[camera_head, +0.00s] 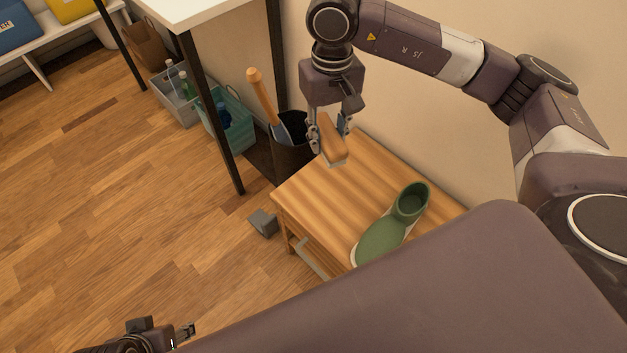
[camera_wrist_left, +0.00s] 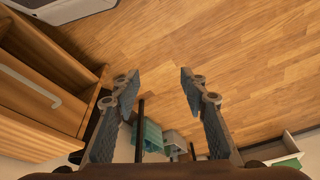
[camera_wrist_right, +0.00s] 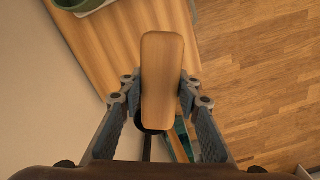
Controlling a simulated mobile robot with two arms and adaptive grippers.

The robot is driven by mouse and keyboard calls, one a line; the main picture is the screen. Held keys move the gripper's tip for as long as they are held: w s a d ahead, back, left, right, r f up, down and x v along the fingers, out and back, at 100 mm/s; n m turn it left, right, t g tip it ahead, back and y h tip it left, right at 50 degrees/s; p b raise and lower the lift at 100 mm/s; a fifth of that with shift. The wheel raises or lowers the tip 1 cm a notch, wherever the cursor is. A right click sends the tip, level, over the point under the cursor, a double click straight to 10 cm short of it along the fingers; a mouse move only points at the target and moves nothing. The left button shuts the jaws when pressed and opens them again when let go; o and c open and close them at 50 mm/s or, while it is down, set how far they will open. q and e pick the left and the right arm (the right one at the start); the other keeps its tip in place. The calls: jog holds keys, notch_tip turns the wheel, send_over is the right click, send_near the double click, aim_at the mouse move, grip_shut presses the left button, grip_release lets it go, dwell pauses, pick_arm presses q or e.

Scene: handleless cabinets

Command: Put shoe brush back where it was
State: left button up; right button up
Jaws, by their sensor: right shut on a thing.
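The shoe brush (camera_head: 331,141) has a tan wooden back and pale bristles underneath. My right gripper (camera_head: 330,132) is shut on it and holds it over the back left end of the wooden bench (camera_head: 318,196). In the right wrist view the brush (camera_wrist_right: 162,80) lies lengthwise between the fingers (camera_wrist_right: 160,88), with the bench top (camera_wrist_right: 110,45) beyond it. A gap between brush and bench cannot be judged surely. My left gripper (camera_wrist_left: 163,85) is open and empty in the left wrist view; only part of it shows at the bottom left of the head view.
A dark bin (camera_head: 291,155) with a wooden-handled tool (camera_head: 262,95) stands beside the bench's left end. A teal crate (camera_head: 238,135) and a grey crate (camera_head: 175,100) stand under the white table (camera_head: 195,12). The floor at left is clear.

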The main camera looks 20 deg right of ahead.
jog(key=b, duration=0.2)
send_over(324, 195)
notch_tip(324, 195, down, 12)
notch_tip(324, 195, down, 3)
jog(key=shift+f+b, duration=0.2)
jog(key=shift+b, duration=0.1)
notch_tip(324, 195, down, 4)
jog(key=shift+f+b, duration=0.2)
jog(key=shift+b, duration=0.2)
pick_arm(q)
jog(key=w+d+r+t, duration=0.1)
jog(key=w+d+t, duration=0.1)
jog(key=w, duration=0.4)
jog(key=shift+w+t+h, duration=0.3)
jog(key=shift+t+h, duration=0.1)
jog(key=shift+t, duration=0.3)
jog(key=shift+w+d+r+t, duration=0.2)
jog(key=shift+w+r+t, duration=0.2)
jog(key=shift+w, duration=0.25)
pick_arm(e)
jog(key=shift+f, duration=0.15)
jog(key=o, duration=1.1)
pick_arm(q)
jog(key=shift+w, duration=0.1)
